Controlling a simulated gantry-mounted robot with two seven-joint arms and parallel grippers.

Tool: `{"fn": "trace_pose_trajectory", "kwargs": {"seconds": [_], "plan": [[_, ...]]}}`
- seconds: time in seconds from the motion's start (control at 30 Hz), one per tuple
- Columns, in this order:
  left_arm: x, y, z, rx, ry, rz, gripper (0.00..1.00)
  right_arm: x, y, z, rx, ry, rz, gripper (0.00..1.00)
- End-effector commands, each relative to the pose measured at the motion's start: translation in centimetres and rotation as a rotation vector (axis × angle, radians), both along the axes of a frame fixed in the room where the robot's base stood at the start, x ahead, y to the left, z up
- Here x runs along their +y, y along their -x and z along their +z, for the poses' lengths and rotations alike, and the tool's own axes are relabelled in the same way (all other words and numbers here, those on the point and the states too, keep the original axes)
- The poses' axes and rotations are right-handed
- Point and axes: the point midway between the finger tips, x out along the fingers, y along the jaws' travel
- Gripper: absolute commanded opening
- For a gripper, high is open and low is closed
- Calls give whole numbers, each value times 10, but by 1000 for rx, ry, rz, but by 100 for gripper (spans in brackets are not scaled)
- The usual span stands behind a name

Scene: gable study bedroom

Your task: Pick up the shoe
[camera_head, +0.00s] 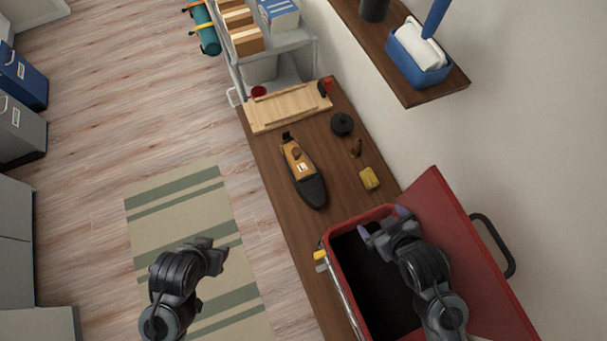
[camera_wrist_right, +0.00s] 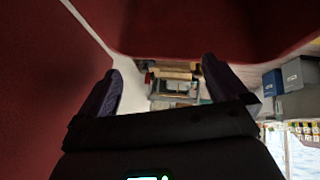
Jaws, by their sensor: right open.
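The only shoe-like thing I see is a long, narrow tan and black item (camera_head: 303,172) with a pale label. It lies on the brown bench, in the middle of the head view, with its black end toward the red box. My right gripper (camera_head: 383,222) is open and empty at the red box's opening, apart from the item. In the right wrist view, its two fingers (camera_wrist_right: 160,72) stand apart with nothing between them. My left gripper (camera_head: 217,249) is over the striped rug, left of the bench; its finger opening is unclear.
The red box (camera_head: 336,275) has its lid (camera_head: 455,235) open to the right; its inside is dark. A yellow block (camera_head: 369,178), a black round thing (camera_head: 342,124) and a wooden board (camera_head: 287,109) are on the bench (camera_head: 270,165). A shelf with a blue tub (camera_head: 418,62) juts from the wall.

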Motion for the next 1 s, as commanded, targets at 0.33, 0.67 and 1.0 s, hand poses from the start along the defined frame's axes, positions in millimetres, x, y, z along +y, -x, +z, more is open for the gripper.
{"fn": "trace_pose_trajectory", "kwargs": {"seconds": [0.33, 0.67, 1.0], "plan": [[0, 0, 0, 0, 0, 0, 43, 43, -66, -17, -117, 13, 189, 100], [0, 0, 0, 0, 0, 0, 43, 91, -122, -79, 204, -12, 83, 100], [0, 0, 0, 0, 0, 0, 43, 142, -143, -95, 546, 54, -26, 100]]}}
